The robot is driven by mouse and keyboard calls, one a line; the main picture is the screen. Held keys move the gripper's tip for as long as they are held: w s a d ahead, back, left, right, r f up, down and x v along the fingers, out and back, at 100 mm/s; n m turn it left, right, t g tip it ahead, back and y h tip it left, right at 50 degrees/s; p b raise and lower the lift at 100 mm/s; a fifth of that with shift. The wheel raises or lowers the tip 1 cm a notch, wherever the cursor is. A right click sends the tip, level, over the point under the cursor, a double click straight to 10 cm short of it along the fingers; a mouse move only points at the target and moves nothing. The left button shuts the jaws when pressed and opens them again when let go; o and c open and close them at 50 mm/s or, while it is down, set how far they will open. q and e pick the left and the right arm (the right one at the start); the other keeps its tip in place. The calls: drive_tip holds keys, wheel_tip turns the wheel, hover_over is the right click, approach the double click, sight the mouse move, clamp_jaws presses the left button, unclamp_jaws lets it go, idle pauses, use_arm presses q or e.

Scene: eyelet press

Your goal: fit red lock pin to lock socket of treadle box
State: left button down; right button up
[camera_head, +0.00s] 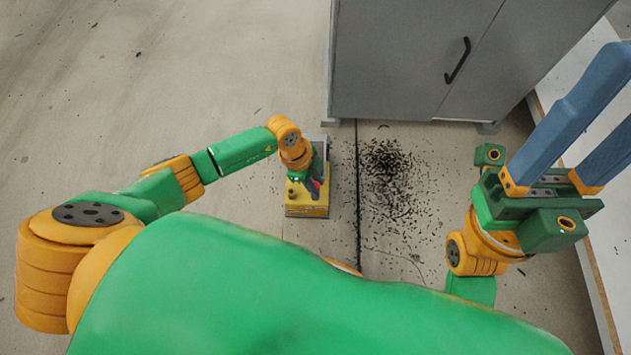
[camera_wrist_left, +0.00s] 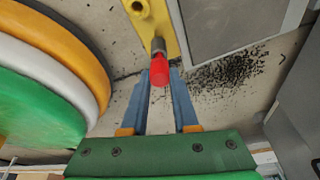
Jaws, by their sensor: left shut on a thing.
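The yellow treadle box (camera_head: 306,210) stands on the floor in the middle of the head view, and its yellow face (camera_wrist_left: 160,20) shows at the top of the left wrist view. My left gripper (camera_wrist_left: 160,78) is shut on the red lock pin (camera_wrist_left: 159,69). The pin's grey shank points at the box face; I cannot tell if it touches or enters the lock socket, which I cannot make out. In the head view my left wrist partly hides the box. My right gripper (camera_head: 612,100) is open and empty, raised at the right.
A grey cabinet (camera_head: 390,60) with a black handle stands behind the box. Dark scattered bits (camera_head: 392,180) lie on the floor right of the box. A white-topped surface (camera_head: 609,230) runs along the right edge. The floor at the left is mostly clear.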

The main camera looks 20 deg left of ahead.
sight(316, 185)
use_arm(q)
drive_tip(key=shift+f+b, duration=0.5)
drive_tip(key=shift+f, duration=0.4)
drive_tip(key=c, duration=0.6)
unclamp_jaws()
drive_tip(key=shift+r+p, duration=0.85)
drive_tip(key=shift+p, duration=0.1)
wheel_tip(316, 185, up, 4)
drive_tip(key=p, duration=0.4)
drive_tip(key=shift+f, duration=0.3)
